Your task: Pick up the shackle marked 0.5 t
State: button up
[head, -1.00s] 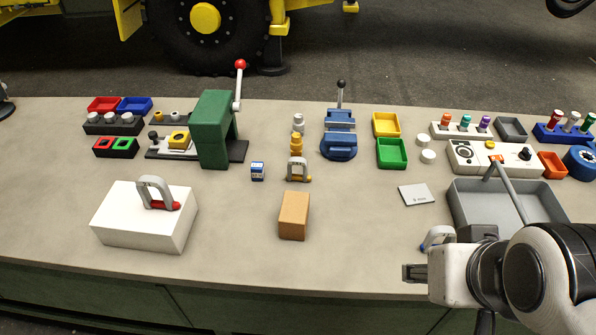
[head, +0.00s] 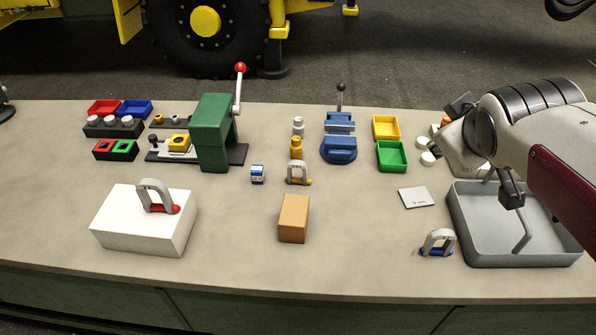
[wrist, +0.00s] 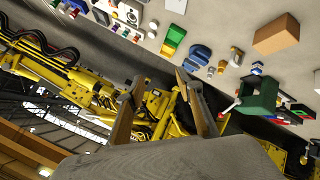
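Three grey shackles show in the head view; I cannot read a 0.5 t mark on any. The red-pin shackle (head: 155,193) stands on a white block (head: 140,226) at the left. The yellow-pin shackle (head: 298,172) stands upright on the bench near the middle. The blue-pin shackle (head: 438,242) stands on the bench left of the grey tray. My gripper (wrist: 160,82) shows two fingers apart with nothing between them in the wrist view. It is raised and tilted, pointing across the bench toward the yellow machine, away from every shackle.
A grey tray (head: 455,225) lies below my arm. A tan block (head: 293,218), a small blue-white box (head: 257,174), a blue vise (head: 339,148) and a green lever press (head: 214,130) stand on the bench. A white card (head: 416,197) lies flat. The front middle is clear.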

jog(key=w+r+n+t, duration=0.1)
jog(key=w+r+n, duration=0.15)
jog(key=w, duration=0.35)
jog(key=w+r+n+t, duration=0.1)
jog(key=w+n, duration=0.2)
jog(key=w, duration=0.3)
jog(key=w+a+f+n+t+y, duration=0.2)
jog(key=w+a+n+y, duration=0.2)
jog(key=w+n, duration=0.6)
jog(key=w+a+f+n+t+y, duration=0.15)
jog(key=w+a+n+y, duration=0.45)
jog(key=w, duration=0.7)
jog(key=a+f+n+g+y, duration=0.3)
jog(key=f+n, duration=0.4)
jog(key=f, duration=0.1)
jog(key=a+f+n+g+y, duration=0.2)
jog(key=a+f+n+y, duration=0.15)
jog(key=f+n, duration=0.35)
jog(key=s+f+n+g+y, duration=0.1)
jog(key=s+f+n+g, duration=0.2)
jog(key=f, duration=0.2)
jog(key=s+a+f+n+g+y, duration=0.1)
jog(key=s+f+n+g, duration=0.2)
jog(key=f, duration=0.3)
jog(key=s+a+f+n+g+y, duration=0.1)
jog(key=s+f+n+g, duration=0.2)
jog(key=s+f+n, duration=0.2)
jog(key=shift+s+a+f+y, duration=0.15)
jog(key=shift+a+f+y, duration=0.1)
jog(key=shift+f, duration=0.3)
